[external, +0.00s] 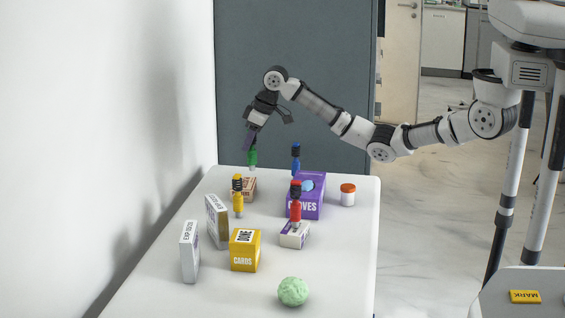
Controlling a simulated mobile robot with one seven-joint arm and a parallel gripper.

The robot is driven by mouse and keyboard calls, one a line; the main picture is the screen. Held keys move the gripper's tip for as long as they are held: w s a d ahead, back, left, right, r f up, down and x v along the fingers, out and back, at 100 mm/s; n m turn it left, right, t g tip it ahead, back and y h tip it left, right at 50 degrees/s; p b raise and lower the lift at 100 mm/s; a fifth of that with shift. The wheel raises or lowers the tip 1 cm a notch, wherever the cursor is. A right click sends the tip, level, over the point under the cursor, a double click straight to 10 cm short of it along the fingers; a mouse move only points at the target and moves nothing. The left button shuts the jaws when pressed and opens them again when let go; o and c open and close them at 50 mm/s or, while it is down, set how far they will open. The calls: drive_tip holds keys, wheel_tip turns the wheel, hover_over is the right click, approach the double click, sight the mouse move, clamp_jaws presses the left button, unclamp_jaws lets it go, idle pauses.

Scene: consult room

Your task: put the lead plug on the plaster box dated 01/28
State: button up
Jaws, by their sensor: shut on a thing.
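My gripper (248,141) points down over the far left of the table and is shut on a green lead plug (253,156). The plug hangs roughly upright near the far edge, above and behind a small brown box (249,184). Two narrow white boxes with printed dates stand upright at the left: one nearer (190,252) and one farther with a tan side (217,222). Their print is too small to read surely, so I cannot tell which one bears 01/28. Other plugs are yellow (238,196), red (296,204) and blue (296,160).
A purple gloves box (310,207), an orange-capped jar (347,195), a small white box (294,239), a yellow cards box (245,253) and a crumpled green ball (293,291) stand on the white table (345,255). The wall runs along its left.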

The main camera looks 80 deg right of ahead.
sight(253, 145)
drive_tip(key=shift+f, duration=2)
drive_tip(key=shift+p, duration=0.3)
drive_tip(key=o, duration=1)
drive_tip(key=shift+f, duration=0.15)
drive_tip(key=shift+c, duration=0.2)
drive_tip(key=b+v, duration=0.2)
drive_tip(key=v, duration=1)
drive_tip(key=shift+r, duration=0.25)
drive_tip(key=shift+w, duration=0.1)
